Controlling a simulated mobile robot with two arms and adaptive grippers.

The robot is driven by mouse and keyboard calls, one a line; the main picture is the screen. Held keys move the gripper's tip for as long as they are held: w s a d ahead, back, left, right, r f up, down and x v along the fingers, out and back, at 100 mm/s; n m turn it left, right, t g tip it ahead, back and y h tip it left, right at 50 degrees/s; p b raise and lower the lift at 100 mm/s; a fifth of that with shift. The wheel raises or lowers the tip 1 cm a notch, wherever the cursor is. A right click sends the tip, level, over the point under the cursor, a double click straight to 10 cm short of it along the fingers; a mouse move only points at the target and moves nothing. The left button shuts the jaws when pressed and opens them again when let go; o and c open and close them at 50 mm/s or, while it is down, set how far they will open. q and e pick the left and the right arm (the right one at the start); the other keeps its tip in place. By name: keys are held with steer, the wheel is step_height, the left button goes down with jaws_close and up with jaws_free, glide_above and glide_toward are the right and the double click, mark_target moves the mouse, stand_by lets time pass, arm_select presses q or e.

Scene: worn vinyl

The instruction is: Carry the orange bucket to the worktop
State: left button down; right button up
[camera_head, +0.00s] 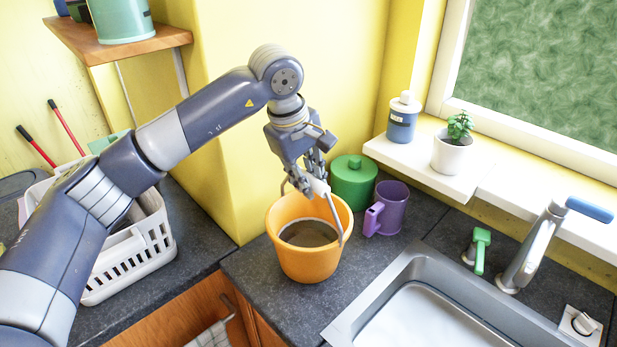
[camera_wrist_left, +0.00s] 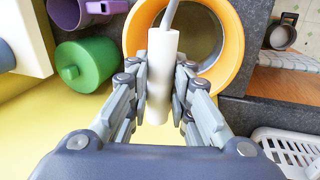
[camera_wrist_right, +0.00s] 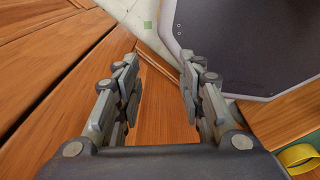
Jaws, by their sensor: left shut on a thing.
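The orange bucket (camera_head: 303,262) is upright at the worktop (camera_head: 252,270), left of the sink, with a dull brown-grey surface inside it. I cannot tell whether its base touches the worktop. My left gripper (camera_head: 316,180) is above the bucket, shut on the white grip of its wire handle. In the left wrist view the white grip (camera_wrist_left: 160,80) lies between the fingers, with the orange rim (camera_wrist_left: 232,45) beyond. My right gripper (camera_wrist_right: 158,70) shows only in the right wrist view, open and empty, above wooden fronts.
A green lidded pot (camera_head: 354,190) and a purple mug (camera_head: 388,212) stand close behind and right of the bucket. The sink (camera_head: 365,285) and tap (camera_head: 530,250) are to the right. A white basket (camera_head: 130,262) stands left. A yellow wall corner (camera_head: 236,215) is near the bucket.

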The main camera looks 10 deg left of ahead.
stand_by(0.4)
arm_select(q)
steer(key=c, duration=1.4)
jaws_free()
steer(key=shift+o, duration=0.2)
steer(key=shift+s+f, duration=0.15)
steer(key=shift+f, duration=0.05)
steer(key=shift+r, duration=0.3)
steer(key=shift+r, duration=0.35)
steer(key=p+v, duration=0.3)
steer(key=v, duration=0.4)
steer(key=shift+r, duration=0.1)
